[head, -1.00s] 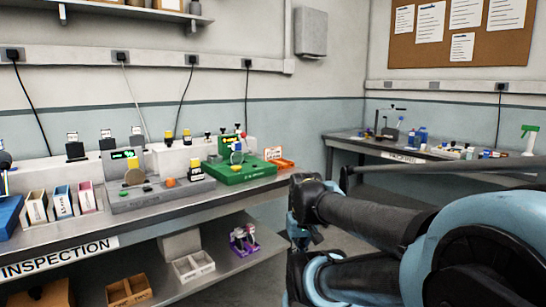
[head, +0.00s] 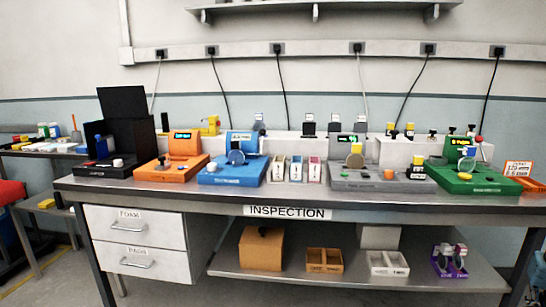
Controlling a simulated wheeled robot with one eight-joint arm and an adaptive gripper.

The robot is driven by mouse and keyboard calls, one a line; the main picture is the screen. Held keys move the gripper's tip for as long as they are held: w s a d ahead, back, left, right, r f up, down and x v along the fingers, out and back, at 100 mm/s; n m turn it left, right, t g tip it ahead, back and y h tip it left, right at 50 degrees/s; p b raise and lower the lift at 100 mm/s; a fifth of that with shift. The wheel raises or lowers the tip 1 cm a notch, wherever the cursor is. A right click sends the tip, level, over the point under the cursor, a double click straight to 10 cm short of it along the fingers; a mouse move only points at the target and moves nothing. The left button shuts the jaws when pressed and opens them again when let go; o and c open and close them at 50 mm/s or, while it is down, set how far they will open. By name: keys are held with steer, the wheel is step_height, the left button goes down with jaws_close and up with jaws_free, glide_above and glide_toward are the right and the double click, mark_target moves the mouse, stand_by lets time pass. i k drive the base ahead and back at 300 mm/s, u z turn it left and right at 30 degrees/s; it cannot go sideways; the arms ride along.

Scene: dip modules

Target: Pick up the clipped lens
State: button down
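I cannot tell for sure which thing is the clipped lens. A round, clear-bluish disc (head: 466,165) stands upright on the green device (head: 478,186) at the right of the inspection bench. A grey-blue disc (head: 237,158) is on the blue device (head: 232,177), and a yellowish disc (head: 355,160) is on the grey device (head: 368,181). Round, pale lens-like pieces (head: 446,254) stand in a purple holder (head: 452,270) on the lower shelf. My gripper is not in view.
The bench (head: 190,195) also carries an orange device (head: 172,174), a black box (head: 125,125) and small labelled bins (head: 296,169). Below are drawers (head: 135,228), a cardboard box (head: 261,249) and divided trays (head: 325,262). A side table (head: 45,153) stands at far left.

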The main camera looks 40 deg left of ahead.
mark_target(234, 144)
steer(key=u, duration=2.15)
